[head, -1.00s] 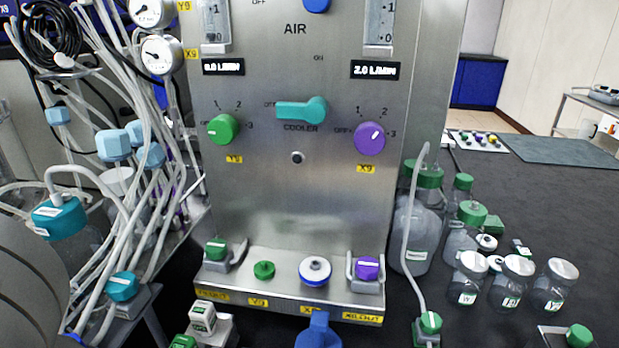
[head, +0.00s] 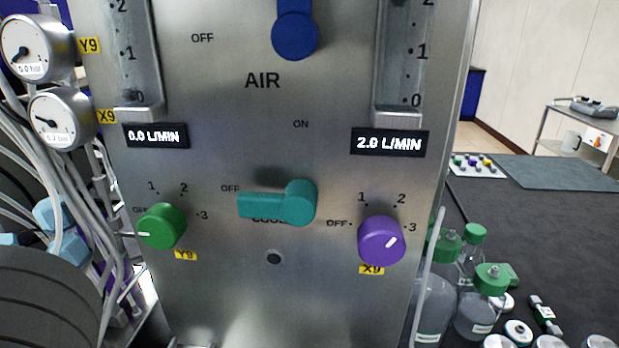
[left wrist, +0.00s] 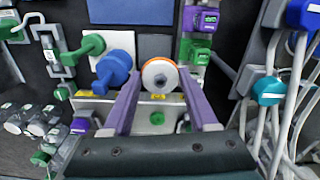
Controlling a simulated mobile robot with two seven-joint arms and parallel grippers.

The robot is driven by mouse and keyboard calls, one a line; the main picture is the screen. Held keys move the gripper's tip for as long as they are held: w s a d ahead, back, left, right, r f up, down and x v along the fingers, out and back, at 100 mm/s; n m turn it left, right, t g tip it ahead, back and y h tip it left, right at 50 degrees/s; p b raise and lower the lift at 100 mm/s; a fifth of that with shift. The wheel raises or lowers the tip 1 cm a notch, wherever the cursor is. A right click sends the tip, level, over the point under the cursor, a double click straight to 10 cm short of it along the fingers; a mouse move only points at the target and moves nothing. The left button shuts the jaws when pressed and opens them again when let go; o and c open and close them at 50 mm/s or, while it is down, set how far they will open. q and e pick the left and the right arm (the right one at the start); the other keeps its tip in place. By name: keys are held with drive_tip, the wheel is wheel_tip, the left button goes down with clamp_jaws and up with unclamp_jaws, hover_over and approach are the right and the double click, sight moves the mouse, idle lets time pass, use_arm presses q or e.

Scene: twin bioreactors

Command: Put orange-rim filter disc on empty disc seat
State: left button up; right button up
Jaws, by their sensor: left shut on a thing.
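The orange-rim filter disc (left wrist: 160,75), with a white centre, is between the fingertips of my left gripper (left wrist: 159,80) in the left wrist view. The gripper is shut on it, and the disc appears held in front of the steel ledge (left wrist: 132,123). A small round green piece (left wrist: 156,118) shows on the ledge between the fingers. I cannot make out an empty disc seat; the fingers and disc hide part of the ledge, and the ledge is outside the head view. My right gripper is in neither view.
In the head view the steel panel (head: 300,130) carries a green knob (head: 162,227), a purple knob (head: 381,241) and a teal lever (head: 285,203). Bottles (head: 433,300) stand at right; hoses crowd the left. A blue handle (left wrist: 112,72) is near the fingers.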

use_arm(q)
drive_tip(key=w, duration=0.8)
drive_tip(key=w+b, duration=0.1)
drive_tip(key=w, duration=0.3)
drive_tip(key=shift+w+d, duration=0.25)
drive_tip(key=shift+w, duration=0.1)
drive_tip(key=shift+f, duration=1.75)
drive_tip(key=shift+f, duration=0.15)
drive_tip(key=o, duration=1.3)
wheel_tip(320, 180, up, 12)
drive_tip(key=shift+p, duration=0.35)
